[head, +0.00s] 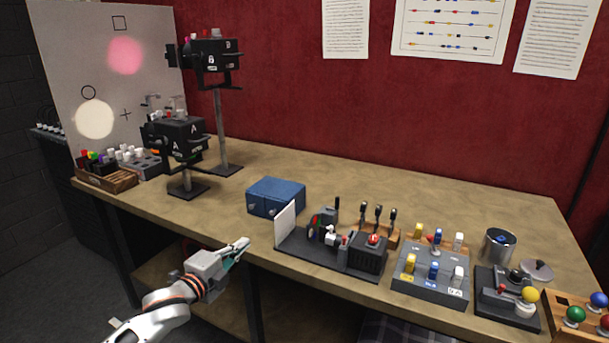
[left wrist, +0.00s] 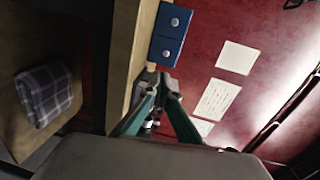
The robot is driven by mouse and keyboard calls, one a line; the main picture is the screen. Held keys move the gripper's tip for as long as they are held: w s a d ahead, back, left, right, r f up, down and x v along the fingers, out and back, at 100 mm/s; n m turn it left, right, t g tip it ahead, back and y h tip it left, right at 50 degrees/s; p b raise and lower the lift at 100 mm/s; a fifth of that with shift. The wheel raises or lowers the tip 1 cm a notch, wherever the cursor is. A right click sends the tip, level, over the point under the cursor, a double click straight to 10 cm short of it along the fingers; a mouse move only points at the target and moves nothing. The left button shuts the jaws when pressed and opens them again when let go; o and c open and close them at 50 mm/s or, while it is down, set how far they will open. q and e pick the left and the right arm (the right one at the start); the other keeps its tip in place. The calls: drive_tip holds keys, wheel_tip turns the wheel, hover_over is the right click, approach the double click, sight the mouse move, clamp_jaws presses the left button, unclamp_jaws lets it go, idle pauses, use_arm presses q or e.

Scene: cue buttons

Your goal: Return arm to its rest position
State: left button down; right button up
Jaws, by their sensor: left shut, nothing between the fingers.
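My left gripper (head: 238,248) is shut and empty in the head view. It is at the table's front edge, in front of the blue box and left of the black lever panel. Its closed fingers also show in the left wrist view (left wrist: 157,82), with the blue box (left wrist: 171,35) just beyond them. My left arm comes in from the bottom left of the head view. My right gripper is not in view.
The wooden table (head: 330,170) holds a blue box (head: 276,197), a black lever panel (head: 330,255), a grey button panel (head: 432,278) and a joystick box (head: 507,300). Lamps (head: 176,140) stand at the left before a pale board (head: 105,50). The table's back middle is clear.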

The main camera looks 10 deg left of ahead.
use_arm(q)
drive_tip(key=s+d+f+n+g, duration=0.1)
drive_tip(key=s+d+f+n, duration=0.1)
drive_tip(key=s+f+n, duration=0.5)
drive_tip(key=s+d+f+n+g, duration=0.2)
drive_tip(key=s+d+f, duration=0.1)
drive_tip(key=s+f, duration=0.8)
drive_tip(key=s+f+n+g+y, duration=0.1)
drive_tip(key=s+f+n, duration=0.2)
drive_tip(key=s, duration=0.5)
drive_tip(key=s+f+n+g+y, duration=0.1)
drive_tip(key=s+f+n, duration=0.3)
drive_tip(key=s+f, duration=0.2)
drive_tip(key=s, duration=0.2)
drive_tip(key=shift+s+a+n, duration=0.3)
drive_tip(key=shift+s, duration=0.1)
drive_tip(key=shift+f, duration=0.1)
